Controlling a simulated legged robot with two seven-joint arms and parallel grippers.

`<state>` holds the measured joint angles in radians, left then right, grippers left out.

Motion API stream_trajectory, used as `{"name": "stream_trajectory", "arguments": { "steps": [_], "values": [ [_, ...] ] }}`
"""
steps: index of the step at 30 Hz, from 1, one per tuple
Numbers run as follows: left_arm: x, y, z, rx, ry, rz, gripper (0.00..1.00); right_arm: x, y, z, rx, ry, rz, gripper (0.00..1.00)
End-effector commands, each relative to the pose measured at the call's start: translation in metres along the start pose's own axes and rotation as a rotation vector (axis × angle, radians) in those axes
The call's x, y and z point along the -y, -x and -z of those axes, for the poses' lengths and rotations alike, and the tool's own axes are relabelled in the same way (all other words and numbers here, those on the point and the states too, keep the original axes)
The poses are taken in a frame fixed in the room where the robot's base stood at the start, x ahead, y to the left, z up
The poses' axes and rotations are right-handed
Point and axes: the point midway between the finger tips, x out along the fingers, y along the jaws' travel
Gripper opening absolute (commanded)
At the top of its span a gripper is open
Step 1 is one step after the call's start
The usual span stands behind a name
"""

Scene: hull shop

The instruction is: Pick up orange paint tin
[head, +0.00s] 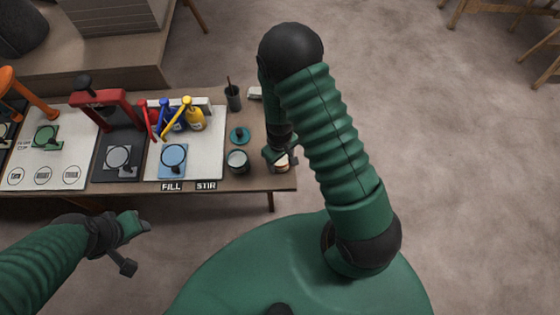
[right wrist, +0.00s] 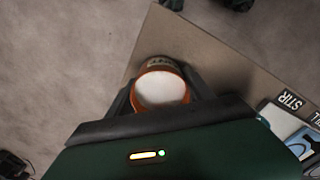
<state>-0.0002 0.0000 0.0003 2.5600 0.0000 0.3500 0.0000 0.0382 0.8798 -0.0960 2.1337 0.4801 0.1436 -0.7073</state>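The orange paint tin (right wrist: 160,89) has a white top and an orange rim in the right wrist view. It sits between the two dark fingers of my right gripper (right wrist: 160,80), one finger close along each side. I cannot tell whether they press on it. In the head view the tin (head: 283,167) is at the right end of the table, mostly hidden under my right gripper (head: 279,155). It appears to stand on the tabletop. My left gripper (head: 140,226) is in front of the table, away from everything on it; its finger opening cannot be made out.
Left of the tin stand another tin (head: 238,161), a teal round piece (head: 239,135) and a dark cup (head: 233,97). The table's right edge is close; floor beyond is clear.

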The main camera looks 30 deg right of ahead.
Motion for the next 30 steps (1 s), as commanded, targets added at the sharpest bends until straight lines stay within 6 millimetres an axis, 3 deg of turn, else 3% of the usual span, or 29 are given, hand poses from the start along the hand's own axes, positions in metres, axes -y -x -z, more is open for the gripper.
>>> {"name": "stream_trajectory", "arguments": {
  "steps": [2, 11, 20, 30],
  "values": [
    [0.000, 0.000, 0.000, 0.000, 0.000, 0.000, 0.42, 0.000, 0.000, 0.000, 0.000, 0.000, -0.001, 0.47],
    [0.000, 0.000, 0.000, 0.000, 0.000, 0.000, 0.42, 0.000, 0.000, 0.000, 0.000, 0.000, 0.000, 0.07],
    [0.000, 0.001, 0.000, 0.000, 0.000, 0.000, 0.42, 0.000, 0.003, 0.001, -0.001, 0.001, -0.001, 0.07],
    [0.000, 0.010, 0.002, 0.000, 0.000, 0.000, 0.42, 0.004, 0.039, 0.001, -0.001, 0.004, 0.000, 0.07]
  ]
}}
